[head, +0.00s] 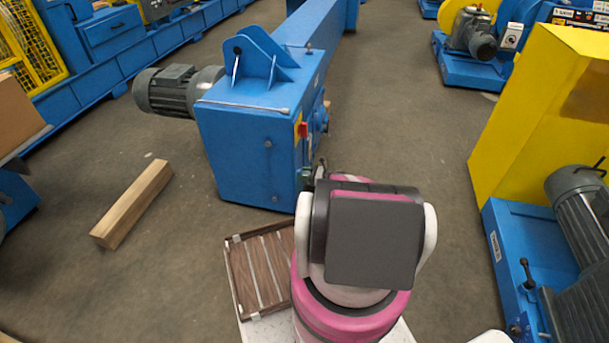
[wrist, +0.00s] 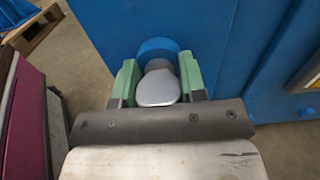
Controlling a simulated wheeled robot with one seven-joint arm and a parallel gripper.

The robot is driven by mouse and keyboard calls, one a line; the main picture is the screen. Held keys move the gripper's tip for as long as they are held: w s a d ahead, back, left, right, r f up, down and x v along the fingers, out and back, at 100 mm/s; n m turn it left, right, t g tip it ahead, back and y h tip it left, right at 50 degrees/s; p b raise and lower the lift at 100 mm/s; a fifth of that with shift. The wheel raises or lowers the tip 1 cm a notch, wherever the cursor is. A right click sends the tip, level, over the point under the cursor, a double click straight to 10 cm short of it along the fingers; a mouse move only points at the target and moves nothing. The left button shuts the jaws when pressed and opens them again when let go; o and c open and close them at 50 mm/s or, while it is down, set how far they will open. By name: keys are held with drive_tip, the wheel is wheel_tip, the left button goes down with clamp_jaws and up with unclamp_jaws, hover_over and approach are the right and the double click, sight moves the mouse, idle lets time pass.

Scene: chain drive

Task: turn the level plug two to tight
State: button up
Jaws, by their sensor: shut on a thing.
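The level plug (wrist: 158,90) shows in the wrist view as a light grey, rounded head in front of a round blue boss (wrist: 156,46) on the blue housing. My gripper (wrist: 158,82) has one green finger on each side of the plug head and is shut on it. How far the plug is seated in the boss cannot be seen. In the head view the blue gear housing (head: 240,150) stands at the centre. My arm (head: 355,260) reaches to its lower right side and hides the plug and most of my gripper there.
A wooden beam (head: 132,203) lies on the floor at left. A slatted brown tray (head: 235,275) sits left of my arm. A grey motor (head: 175,90) is on the housing's far left. A yellow guard (head: 540,130) and blue machine base stand at right, with clear floor between.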

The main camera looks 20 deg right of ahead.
drive_tip(key=shift+m, duration=0.3)
drive_tip(key=o, duration=0.9)
drive_tip(key=shift+d, duration=0.1)
drive_tip(key=v, duration=1)
drive_tip(key=shift+s+d, duration=0.3)
drive_tip(key=shift+s, duration=0.1)
